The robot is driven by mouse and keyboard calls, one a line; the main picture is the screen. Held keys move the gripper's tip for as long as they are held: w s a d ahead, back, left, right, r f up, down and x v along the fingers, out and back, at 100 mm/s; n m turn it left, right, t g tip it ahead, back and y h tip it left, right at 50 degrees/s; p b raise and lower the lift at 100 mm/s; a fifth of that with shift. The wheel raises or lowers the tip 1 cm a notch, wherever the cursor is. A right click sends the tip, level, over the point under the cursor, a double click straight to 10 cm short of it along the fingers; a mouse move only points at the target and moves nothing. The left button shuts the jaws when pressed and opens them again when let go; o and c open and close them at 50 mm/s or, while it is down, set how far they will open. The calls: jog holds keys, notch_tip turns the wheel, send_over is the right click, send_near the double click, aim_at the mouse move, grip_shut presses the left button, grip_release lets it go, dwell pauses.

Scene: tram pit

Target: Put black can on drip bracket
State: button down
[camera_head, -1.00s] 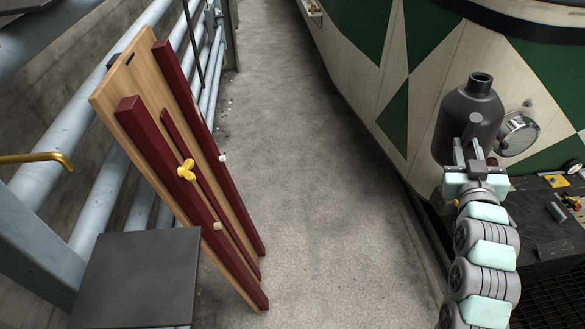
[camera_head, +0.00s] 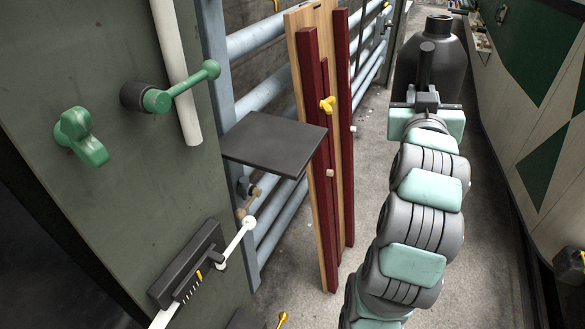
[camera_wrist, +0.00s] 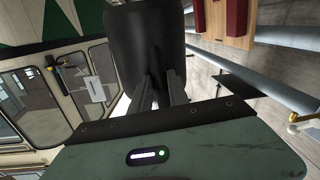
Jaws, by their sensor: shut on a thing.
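The black can (camera_head: 447,62) has a rounded shoulder and a short neck. It is upright in the upper right of the head view, clear of the railing. My gripper (camera_head: 427,72) is shut on it and holds it up over the walkway. In the wrist view the can (camera_wrist: 148,38) fills the top middle, with both fingers of my gripper (camera_wrist: 160,88) against it. A flat dark square plate (camera_head: 275,143), which looks like the drip bracket, juts out by the railing, left of the can. Its top is bare.
A wooden board (camera_head: 298,60) with dark red rails and a yellow knob (camera_head: 327,104) leans between plate and can. A green cabinet (camera_head: 90,190) with handles stands at the left. Pale blue railing pipes (camera_head: 262,40) run behind. The tram side (camera_head: 540,130) is at the right.

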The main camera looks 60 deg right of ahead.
jog(key=w+a+f+t+b, duration=0.2)
jog(key=w+a+f+b, duration=0.1)
jog(key=w+a+b, duration=0.55)
jog(key=w+a+p, duration=0.2)
jog(key=w+p, duration=1.2)
jog(key=w, duration=0.7)
notch_tip(320, 180, down, 6)
jog(key=p, duration=0.2)
jog(key=shift+s+f, duration=0.2)
jog(key=shift+f, duration=0.05)
jog(key=shift+a+f, duration=0.1)
jog(key=shift+f, duration=0.1)
jog(key=c, duration=1.3)
grip_release()
